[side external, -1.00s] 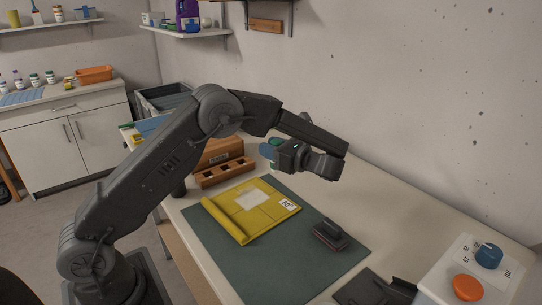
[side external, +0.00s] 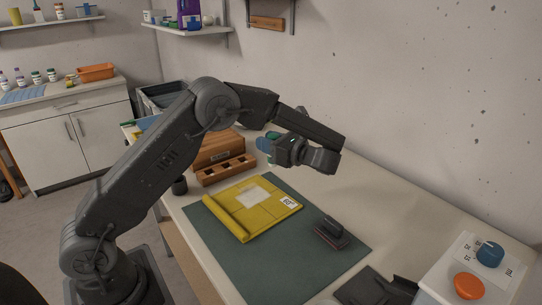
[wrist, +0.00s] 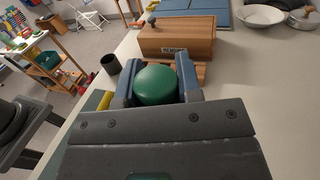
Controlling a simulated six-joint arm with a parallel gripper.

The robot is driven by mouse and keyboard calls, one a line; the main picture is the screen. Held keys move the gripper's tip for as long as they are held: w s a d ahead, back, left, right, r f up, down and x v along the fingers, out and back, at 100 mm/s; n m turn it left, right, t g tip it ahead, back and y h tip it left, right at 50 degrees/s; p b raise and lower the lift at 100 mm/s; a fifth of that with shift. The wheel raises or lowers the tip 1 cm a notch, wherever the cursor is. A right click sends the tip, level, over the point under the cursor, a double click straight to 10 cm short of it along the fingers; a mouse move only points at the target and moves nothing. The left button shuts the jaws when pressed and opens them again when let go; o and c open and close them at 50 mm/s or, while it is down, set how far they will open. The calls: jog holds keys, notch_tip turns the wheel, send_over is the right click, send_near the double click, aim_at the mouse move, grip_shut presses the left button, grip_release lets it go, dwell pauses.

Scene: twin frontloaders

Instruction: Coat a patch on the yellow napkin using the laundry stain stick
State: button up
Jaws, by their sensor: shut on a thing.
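The yellow napkin (side external: 232,215) lies on the dark green mat, with a pale square patch (side external: 250,195) on it and a white printed label at its right end. Its left edge looks rolled or folded. My gripper (side external: 267,146) is above the table, beyond the napkin and right of the wooden rack. In the wrist view, its two blue-grey fingers are shut on a green, round-topped thing (wrist: 156,86), which looks like the stain stick. The stick's lower end is hidden in the wrist view and mostly hidden in the side view.
A wooden rack with square holes (side external: 226,170) stands behind the napkin, beside a wooden box (wrist: 176,36). A dark cup (wrist: 110,64) is left of it. A dark block with a handle (side external: 331,233) sits on the mat's right part. A dial box stands front right.

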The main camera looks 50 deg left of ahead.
jog(key=s+x, duration=0.1)
jog(key=x, duration=0.4)
jog(key=shift+w+d+f, duration=0.1)
jog(key=shift+w+f, duration=0.05)
jog(key=shift+f, duration=3.65)
jog(key=shift+s+f, duration=0.2)
jog(key=shift+s, duration=0.1)
jog(key=shift+s+d, duration=0.15)
jog(key=shift+s, duration=1.9)
jog(key=shift+s+d, duration=0.15)
jog(key=shift+s, duration=1.9)
jog(key=shift+w+a, duration=0.15)
jog(key=shift+w, duration=2.15)
jog(key=shift+w+a, duration=0.15)
jog(key=shift+w, duration=2.1)
notch_tip(320, 180, up, 8)
jog(key=shift+s, duration=0.15)
